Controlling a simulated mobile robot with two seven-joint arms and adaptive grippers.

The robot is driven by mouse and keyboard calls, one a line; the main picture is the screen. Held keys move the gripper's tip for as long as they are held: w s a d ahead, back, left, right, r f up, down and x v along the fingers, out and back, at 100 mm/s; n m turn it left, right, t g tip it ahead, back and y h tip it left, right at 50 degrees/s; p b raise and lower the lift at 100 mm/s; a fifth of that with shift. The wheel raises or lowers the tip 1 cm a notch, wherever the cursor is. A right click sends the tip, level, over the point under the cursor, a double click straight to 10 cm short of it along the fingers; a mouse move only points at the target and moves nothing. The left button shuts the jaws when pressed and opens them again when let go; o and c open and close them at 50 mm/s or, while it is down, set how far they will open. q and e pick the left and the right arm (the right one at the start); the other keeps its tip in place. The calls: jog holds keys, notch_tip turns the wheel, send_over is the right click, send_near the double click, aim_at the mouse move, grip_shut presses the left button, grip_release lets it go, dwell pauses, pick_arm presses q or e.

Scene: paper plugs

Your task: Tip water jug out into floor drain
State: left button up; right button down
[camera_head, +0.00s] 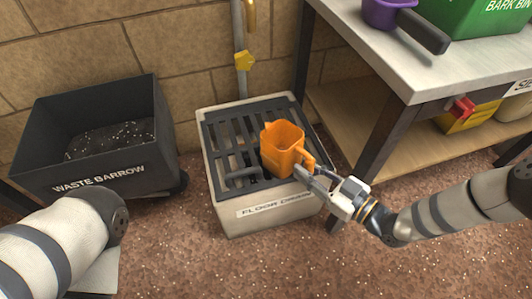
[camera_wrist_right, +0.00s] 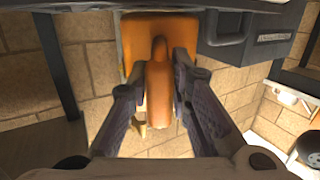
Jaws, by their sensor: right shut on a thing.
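The orange water jug (camera_head: 281,150) is over the right part of the floor drain (camera_head: 236,222), a pale box with a dark slatted grate and a label on its front. The jug looks about upright, its open mouth facing up; I cannot tell whether it touches the grate or what is inside. My right gripper (camera_head: 312,174) comes from the right and is shut on the jug's handle. In the right wrist view, the fingers (camera_wrist_right: 161,80) flank the orange handle (camera_wrist_right: 158,92), with the jug body behind it. My left arm shows at lower left, but its gripper is out of view.
A dark waste barrow (camera_head: 95,178) stands left of the drain. A workbench (camera_head: 372,48) at right carries a purple pan (camera_head: 385,12) and a green bark bin (camera_head: 475,14). A grey pipe with a yellow valve (camera_head: 244,60) rises behind the drain. Floor in front is clear.

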aim_at(314, 164)
jog(key=shift+f, duration=0.25)
jog(key=shift+r, duration=0.1)
jog(key=shift+w+r, duration=0.1)
notch_tip(314, 164, up, 4)
jog(key=p, duration=0.3)
